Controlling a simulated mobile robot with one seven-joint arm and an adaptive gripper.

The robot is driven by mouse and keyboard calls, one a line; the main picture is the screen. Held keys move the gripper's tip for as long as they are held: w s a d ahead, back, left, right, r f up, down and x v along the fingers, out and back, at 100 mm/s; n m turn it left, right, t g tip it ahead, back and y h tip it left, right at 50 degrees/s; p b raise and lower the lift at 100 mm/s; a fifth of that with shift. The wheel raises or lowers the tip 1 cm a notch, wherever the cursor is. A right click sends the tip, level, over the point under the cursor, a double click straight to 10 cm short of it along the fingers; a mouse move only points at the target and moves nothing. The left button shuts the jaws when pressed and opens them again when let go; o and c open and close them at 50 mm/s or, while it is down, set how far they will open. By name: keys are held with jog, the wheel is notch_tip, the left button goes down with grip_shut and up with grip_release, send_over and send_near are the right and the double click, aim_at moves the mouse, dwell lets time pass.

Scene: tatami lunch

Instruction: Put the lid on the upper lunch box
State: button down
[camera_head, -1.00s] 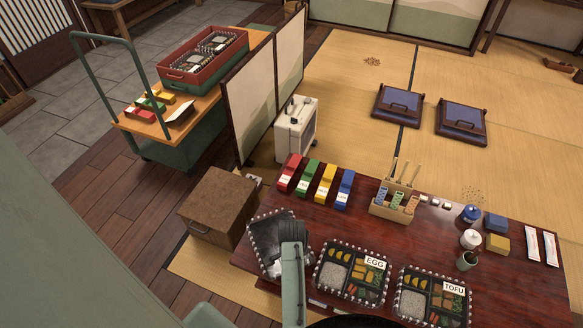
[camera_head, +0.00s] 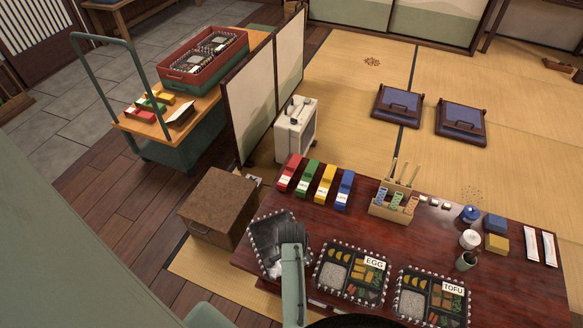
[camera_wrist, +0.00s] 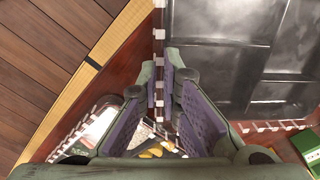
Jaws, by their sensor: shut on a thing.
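My gripper (camera_wrist: 161,72) is shut on the edge of a dark, see-through lid (camera_wrist: 240,65) with a black-and-white checked rim. In the head view the lid (camera_head: 268,240) is at the table's left end, left of the EGG lunch box (camera_head: 350,273), and partly hidden by my arm. The gripper fingers are hidden there. The open TOFU lunch box (camera_head: 432,297) stands right of the EGG box. Both hold rice and other food. In the wrist view, part of an open box (camera_wrist: 98,124) with rice and yellow food shows below the fingers. I cannot tell whether anything lies under the lid.
Red, green, yellow and blue bundles (camera_head: 345,188) stand along the table's far edge. A wooden holder (camera_head: 392,207), bottles and small blocks stand farther right. A brown box (camera_head: 218,205) is on the floor left of the dark red table (camera_head: 520,285). A cart (camera_head: 185,140) stands farther back.

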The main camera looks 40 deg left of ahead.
jog(key=c, duration=1.7)
grip_release()
jog(key=shift+o, duration=0.2)
jog(key=o, duration=0.5)
jog(key=shift+r+p, duration=1)
jog(key=shift+r, duration=3)
jog(key=shift+c, duration=0.2)
